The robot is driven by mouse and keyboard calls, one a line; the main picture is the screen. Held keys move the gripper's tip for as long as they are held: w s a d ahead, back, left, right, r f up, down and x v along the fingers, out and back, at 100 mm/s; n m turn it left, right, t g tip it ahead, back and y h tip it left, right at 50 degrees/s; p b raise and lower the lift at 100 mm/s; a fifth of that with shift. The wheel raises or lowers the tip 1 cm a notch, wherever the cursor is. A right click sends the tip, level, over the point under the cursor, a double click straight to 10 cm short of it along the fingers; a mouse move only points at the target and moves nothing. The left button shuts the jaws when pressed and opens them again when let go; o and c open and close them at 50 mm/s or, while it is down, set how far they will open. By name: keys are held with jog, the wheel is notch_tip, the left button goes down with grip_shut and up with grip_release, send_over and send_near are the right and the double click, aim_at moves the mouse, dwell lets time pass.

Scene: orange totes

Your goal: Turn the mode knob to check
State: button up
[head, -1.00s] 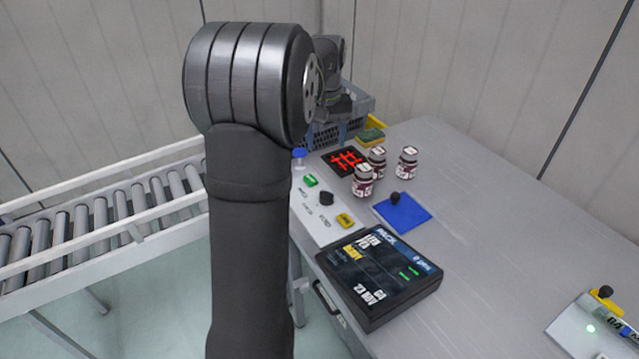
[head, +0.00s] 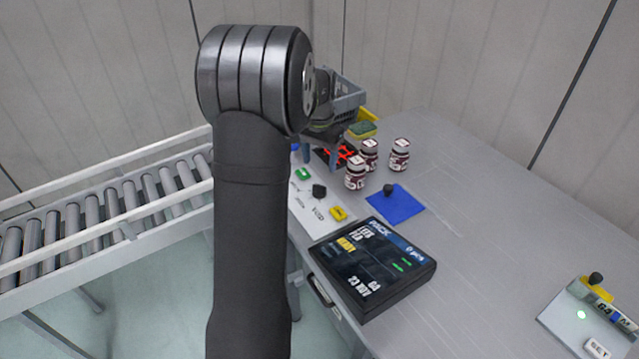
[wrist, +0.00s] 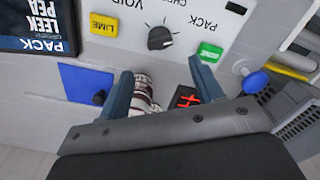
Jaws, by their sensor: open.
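The mode knob (wrist: 160,38) is a black dial on a white panel (wrist: 130,58), with VOID, PACK and a partly cut-off CHE... label printed around it, upside down in the wrist view. It also shows in the head view (head: 319,191). Its exact pointing is hard to read. My gripper (wrist: 161,68) is open and empty, its two blue-grey fingers apart above the panel's near side, with the knob beyond the gap between the tips. In the head view my arm partly hides the gripper (head: 318,152).
A green button (wrist: 209,53) and yellow LIME button (wrist: 103,25) flank the knob. A blue-topped post (wrist: 254,82), a blue pad (wrist: 85,84) with a black knob, and several jars (head: 355,174) stand close by. A black PACK display (head: 372,264) lies in front.

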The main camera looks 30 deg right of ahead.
aim_at(319, 186)
notch_tip(319, 186, down, 9)
jog(key=shift+r, duration=0.1)
dwell(0.3)
jog(key=c, duration=1)
